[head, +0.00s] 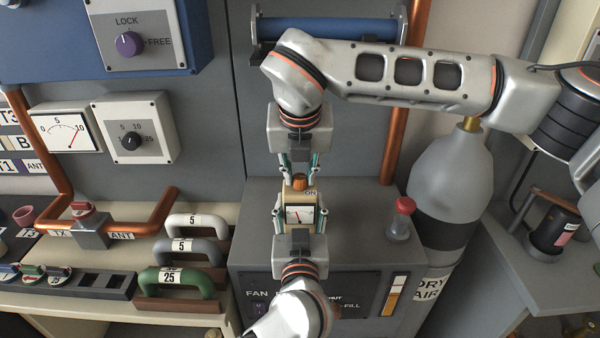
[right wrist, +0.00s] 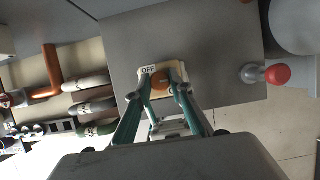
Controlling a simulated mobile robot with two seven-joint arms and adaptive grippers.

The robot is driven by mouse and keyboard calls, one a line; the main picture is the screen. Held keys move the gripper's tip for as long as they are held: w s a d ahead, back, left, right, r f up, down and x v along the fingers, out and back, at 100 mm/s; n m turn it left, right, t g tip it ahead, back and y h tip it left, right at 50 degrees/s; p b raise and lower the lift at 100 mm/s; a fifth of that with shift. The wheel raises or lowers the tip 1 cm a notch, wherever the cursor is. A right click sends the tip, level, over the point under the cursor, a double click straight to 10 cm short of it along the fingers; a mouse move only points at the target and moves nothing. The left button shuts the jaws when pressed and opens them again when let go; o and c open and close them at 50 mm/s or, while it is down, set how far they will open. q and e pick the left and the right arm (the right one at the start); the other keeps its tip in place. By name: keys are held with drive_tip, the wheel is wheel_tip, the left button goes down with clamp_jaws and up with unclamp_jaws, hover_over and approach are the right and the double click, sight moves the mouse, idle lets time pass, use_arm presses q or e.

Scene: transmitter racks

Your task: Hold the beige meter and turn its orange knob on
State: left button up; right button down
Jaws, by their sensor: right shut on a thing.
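The beige meter (head: 299,214) has a white dial with a red needle and is in front of the grey cabinet. Its orange knob (head: 300,182) is on its upper end, with an ON label beside it in the head view. The right wrist view shows the knob (right wrist: 158,78) with an OFF label. My right gripper (head: 299,178) comes from above and is shut on the knob. My left gripper (head: 299,222) comes from below, its fingers against both sides of the meter. Which way the knob points is hard to tell.
A red-capped knob (head: 402,218) stands on the grey cabinet (head: 355,220), right of the meter. Several handled blocks, including a green one (head: 178,282), are at the left.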

drive_tip(key=c, duration=1.8)
unclamp_jaws()
drive_tip(key=v, duration=1.2)
use_arm(q)
drive_tip(key=o, duration=1.6)
drive_tip(key=shift+o, duration=0.2)
